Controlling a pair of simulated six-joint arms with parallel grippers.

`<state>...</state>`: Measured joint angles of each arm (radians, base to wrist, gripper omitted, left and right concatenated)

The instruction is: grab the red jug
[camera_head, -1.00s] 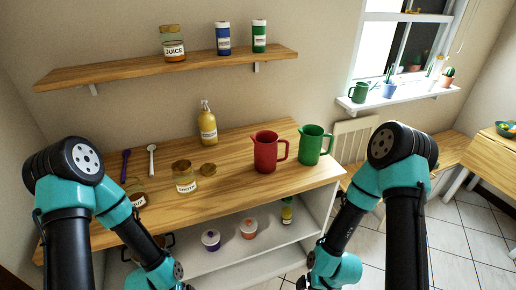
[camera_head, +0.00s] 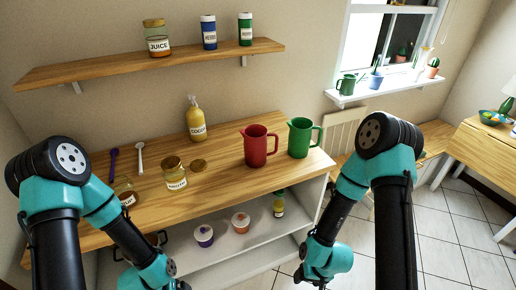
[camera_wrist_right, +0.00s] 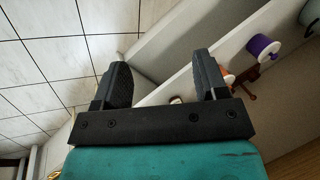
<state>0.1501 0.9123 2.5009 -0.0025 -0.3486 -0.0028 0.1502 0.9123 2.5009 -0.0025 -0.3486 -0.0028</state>
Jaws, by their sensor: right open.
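The red jug (camera_head: 257,148) stands upright on the wooden counter, its handle to the right. It stands just left of the green jug (camera_head: 300,139), which is also upright. My right gripper (camera_wrist_right: 160,70) is open in the right wrist view, with nothing between its fingers. In the head view, it is low by the front of the cabinet (camera_head: 301,281), below the counter and well away from the red jug. The red jug does not show in the right wrist view. My left arm reaches down at the lower left, but its gripper is outside the picture.
A yellow pump bottle (camera_head: 196,123), a labelled jar (camera_head: 174,175), a lid (camera_head: 198,165) and two spoons are left of the red jug. A wall shelf (camera_head: 110,68) with containers hangs above. Lidded pots (camera_head: 204,236) sit on the lower shelf. Counter in front of the jugs is clear.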

